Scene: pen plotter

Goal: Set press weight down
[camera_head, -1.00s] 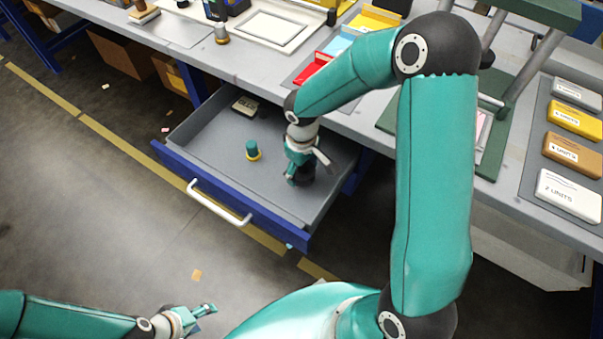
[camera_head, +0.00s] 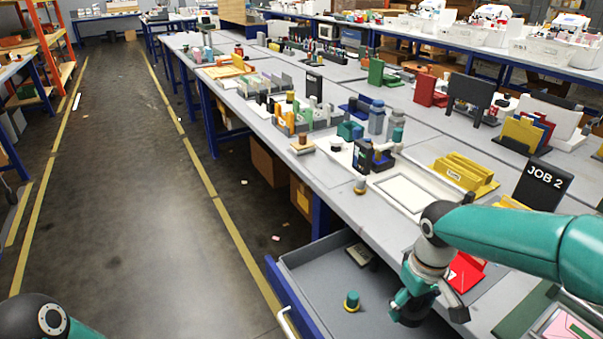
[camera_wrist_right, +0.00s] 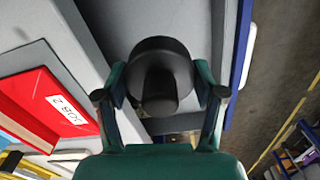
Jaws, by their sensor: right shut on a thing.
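The press weight (camera_wrist_right: 152,52) is a dark, round-based piece with a knob. In the right wrist view it sits between the two fingers of my right gripper (camera_wrist_right: 160,88), which is shut on it. In the head view my right gripper (camera_head: 418,296) is at the right part of the open drawer, by the bench edge, with the dark weight (camera_head: 408,317) under it, partly hidden by the fingers. I cannot tell how high the weight is above the drawer floor. My left gripper is out of view.
The open grey drawer (camera_head: 318,292) also holds a teal-topped piece with a yellow base (camera_head: 352,301) and a small labelled block (camera_head: 361,255). A white-framed panel (camera_head: 408,195) lies further back.

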